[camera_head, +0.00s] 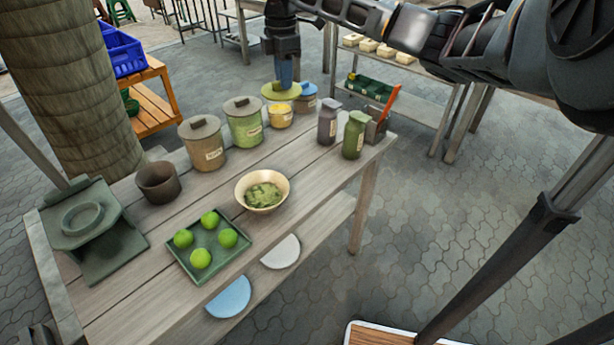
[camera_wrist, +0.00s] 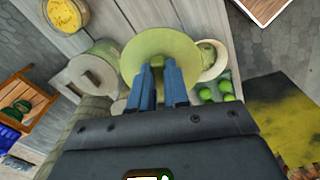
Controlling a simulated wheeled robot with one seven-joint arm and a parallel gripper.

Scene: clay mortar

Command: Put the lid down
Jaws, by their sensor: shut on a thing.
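My gripper (camera_head: 285,80) points down at the back of the table and is shut on a round yellow-green lid (camera_head: 281,94). In the wrist view the blue fingers (camera_wrist: 158,85) meet at the middle of the lid (camera_wrist: 158,48), hiding its knob. An open yellow pot (camera_head: 280,118) with a label shows its yellow contents just in front of and below the lid in the head view; it also shows at the top left of the wrist view (camera_wrist: 66,14). The lid appears to be held above the table; its exact height is hard to tell.
A green lidded canister (camera_head: 243,125) and a tan one (camera_head: 203,148) stand left of the pot. A blue-lidded jar (camera_head: 307,98) is close on its right, with two bottles (camera_head: 353,136) beyond. A bowl (camera_head: 262,186) and lime tray (camera_head: 208,252) are nearer. Bare planks lie between.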

